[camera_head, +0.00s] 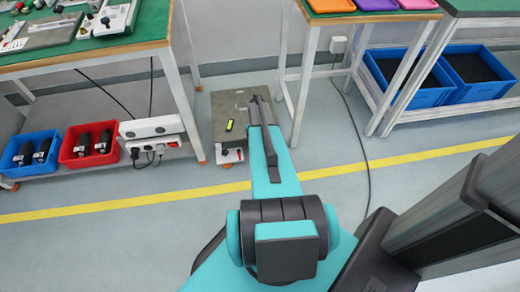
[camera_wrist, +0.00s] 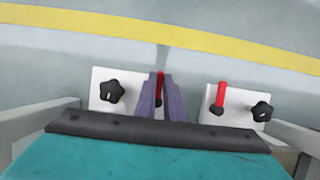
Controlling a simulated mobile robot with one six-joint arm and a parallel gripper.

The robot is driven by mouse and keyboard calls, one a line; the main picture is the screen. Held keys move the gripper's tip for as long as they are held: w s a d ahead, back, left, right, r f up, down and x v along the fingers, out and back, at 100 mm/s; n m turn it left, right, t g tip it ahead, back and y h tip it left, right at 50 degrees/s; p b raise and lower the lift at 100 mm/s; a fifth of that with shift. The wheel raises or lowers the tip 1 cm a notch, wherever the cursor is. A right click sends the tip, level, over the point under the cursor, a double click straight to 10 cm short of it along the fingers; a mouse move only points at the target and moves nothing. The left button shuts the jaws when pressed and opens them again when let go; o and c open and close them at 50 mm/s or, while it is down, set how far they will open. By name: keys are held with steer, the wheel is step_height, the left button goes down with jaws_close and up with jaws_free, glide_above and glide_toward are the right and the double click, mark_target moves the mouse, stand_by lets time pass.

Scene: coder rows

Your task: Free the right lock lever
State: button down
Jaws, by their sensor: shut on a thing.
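In the wrist view, my gripper (camera_wrist: 160,84) has its two dark fingers close together around a red lever (camera_wrist: 159,78) with a dark lower end. The fingers hide much of it. This lever is at the inner edge of a white plate (camera_wrist: 104,96) that also bears a black star knob (camera_wrist: 112,91). A second white plate (camera_wrist: 238,97) to the right has another red lever (camera_wrist: 220,94), untouched, and a black star knob (camera_wrist: 262,110). In the head view, one white plate (camera_head: 228,156) shows low at the front of a grey-topped stand (camera_head: 236,106); my arm hides the other.
A small black and yellow device (camera_head: 230,125) lies on the stand. A workbench (camera_head: 85,57) with red (camera_head: 70,152) and blue bins is at left, a table with coloured trays (camera_head: 375,4) behind, and blue crates (camera_head: 412,88) at right. A cable (camera_head: 363,150) crosses the floor.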

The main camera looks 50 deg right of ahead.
steer(key=shift+w+d, duration=0.1)
steer(key=shift+w, duration=0.1)
steer(key=c, duration=1.9)
jaws_free()
steer(key=shift+o, duration=0.3)
steer(key=shift+s, duration=0.1)
steer(key=shift+r, duration=0.1)
steer(key=p+v, duration=0.2)
steer(key=v, duration=1.1)
steer(key=shift+r, duration=0.25)
